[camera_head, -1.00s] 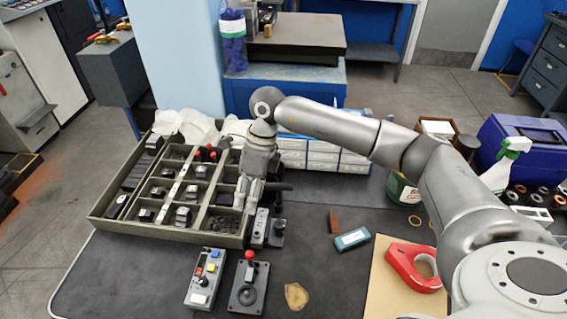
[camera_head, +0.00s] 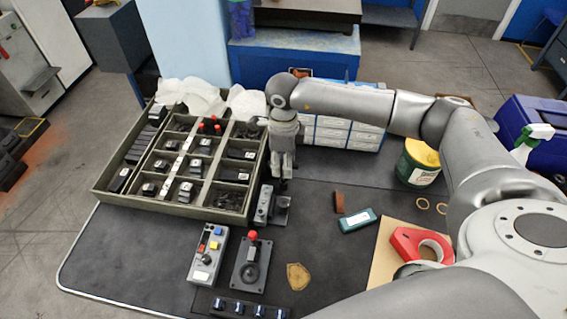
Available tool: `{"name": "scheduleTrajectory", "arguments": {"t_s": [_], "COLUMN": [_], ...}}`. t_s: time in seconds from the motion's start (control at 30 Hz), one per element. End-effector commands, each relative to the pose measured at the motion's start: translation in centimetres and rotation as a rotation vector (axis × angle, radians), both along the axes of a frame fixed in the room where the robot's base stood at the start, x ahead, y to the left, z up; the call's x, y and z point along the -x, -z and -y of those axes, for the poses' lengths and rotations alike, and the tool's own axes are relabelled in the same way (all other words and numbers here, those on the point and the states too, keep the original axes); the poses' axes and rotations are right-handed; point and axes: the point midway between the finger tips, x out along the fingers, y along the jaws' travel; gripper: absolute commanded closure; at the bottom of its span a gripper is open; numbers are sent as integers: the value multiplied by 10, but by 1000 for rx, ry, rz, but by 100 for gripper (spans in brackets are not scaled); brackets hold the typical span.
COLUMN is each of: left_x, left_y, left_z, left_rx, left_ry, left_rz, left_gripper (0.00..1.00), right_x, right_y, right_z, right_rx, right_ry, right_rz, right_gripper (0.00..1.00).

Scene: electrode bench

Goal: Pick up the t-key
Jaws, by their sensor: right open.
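A grey-green compartment tray (camera_head: 172,209) lies at the left of the bench, with several small dark key-like blocks in its cells. I cannot tell which of them, if any, is the t-key; no T-shape is clear at this size. My right gripper (camera_head: 281,175) points down just outside the tray's right wall, above the black mat. It is open and appears empty. Its fingers are small here, and the bench just behind them is hidden. Just in front of it are small grey and black switch-like parts (camera_head: 264,204). My left gripper is not in view.
A button box (camera_head: 208,254), a red-topped joystick (camera_head: 252,262) and a row of knobs (camera_head: 250,308) lie at the front. A teal-white block (camera_head: 357,221), a red tape dispenser (camera_head: 421,245) and a yellow-lidded can (camera_head: 418,162) are to the right. White drawers (camera_head: 345,135) stand behind.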

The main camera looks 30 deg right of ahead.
Motion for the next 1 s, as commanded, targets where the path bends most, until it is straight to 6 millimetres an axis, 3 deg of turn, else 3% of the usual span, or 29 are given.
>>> {"name": "scheduleTrajectory", "arguments": {"t_s": [0.17,0.4,0.73,1.0], "left_x": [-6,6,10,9], "left_y": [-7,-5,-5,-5], "left_z": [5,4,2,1], "left_rx": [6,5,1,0], "left_ry": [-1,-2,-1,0], "left_rz": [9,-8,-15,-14], "left_gripper": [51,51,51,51], "right_x": [0,0,0,0], "right_y": [19,22,21,21], "right_z": [0,0,0,0], "right_rx": [-1,-1,-1,-1], "right_ry": [1,0,1,1], "right_rz": [-1,1,1,1], "right_gripper": [57,57,98,100]}}
